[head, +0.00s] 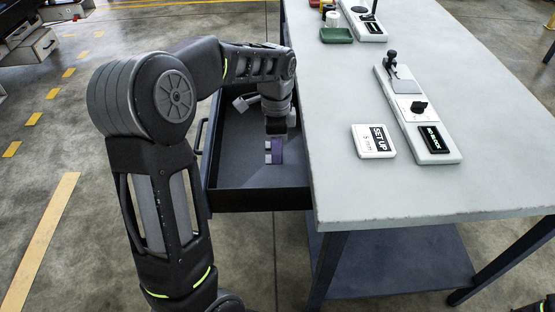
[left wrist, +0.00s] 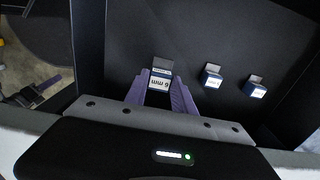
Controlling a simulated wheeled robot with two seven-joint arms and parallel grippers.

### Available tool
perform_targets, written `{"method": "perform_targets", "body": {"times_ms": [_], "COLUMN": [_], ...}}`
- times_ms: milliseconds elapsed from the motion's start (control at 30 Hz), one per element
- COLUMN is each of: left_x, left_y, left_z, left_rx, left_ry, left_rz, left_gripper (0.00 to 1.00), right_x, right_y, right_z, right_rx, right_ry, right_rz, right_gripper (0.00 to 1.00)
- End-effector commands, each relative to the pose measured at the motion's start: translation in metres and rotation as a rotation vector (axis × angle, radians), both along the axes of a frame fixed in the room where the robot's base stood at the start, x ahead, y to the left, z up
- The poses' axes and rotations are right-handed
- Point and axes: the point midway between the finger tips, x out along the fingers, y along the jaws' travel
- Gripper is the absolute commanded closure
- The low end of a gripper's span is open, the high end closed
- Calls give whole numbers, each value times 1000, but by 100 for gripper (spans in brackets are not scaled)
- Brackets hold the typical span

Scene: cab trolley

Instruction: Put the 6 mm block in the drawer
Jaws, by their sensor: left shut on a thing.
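The open drawer (head: 262,200) sticks out from the left side of the grey table. My left gripper (head: 277,155) points down inside it. The left wrist view shows its purple fingers (left wrist: 162,92) shut on the 6 mm block (left wrist: 161,75), a small block with a blue and white label reading "6 mm". The block is within the drawer's outline; I cannot tell whether it touches the floor.
Two similar small blocks, one (left wrist: 212,75) and another (left wrist: 256,87), lie apart on the drawer floor beside the gripper. On the table (head: 480,90) are a white "SET UP 5 mm" sign (head: 373,142), a long fixture with a lever (head: 408,105) and a green tray (head: 336,35).

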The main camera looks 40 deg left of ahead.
Motion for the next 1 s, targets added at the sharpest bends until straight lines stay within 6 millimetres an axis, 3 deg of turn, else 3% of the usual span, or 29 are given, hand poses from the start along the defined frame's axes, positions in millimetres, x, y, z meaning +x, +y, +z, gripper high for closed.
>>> {"method": "perform_targets", "body": {"times_ms": [367, 700, 1000], "left_x": [0, 0, 0], "left_y": [0, 0, 0], "left_z": [-7, -52, -54], "left_rx": [0, -1, 0], "left_ry": [0, 1, -1], "left_rz": [1, 0, 0], "left_gripper": [100, 100, 100], "right_x": [0, 0, 0], "right_y": [0, 0, 0], "right_z": [-1, -5, -5], "right_rx": [0, 0, 0], "right_ry": [0, 0, 0], "right_rz": [0, 0, 0], "right_gripper": [100, 100, 100]}}
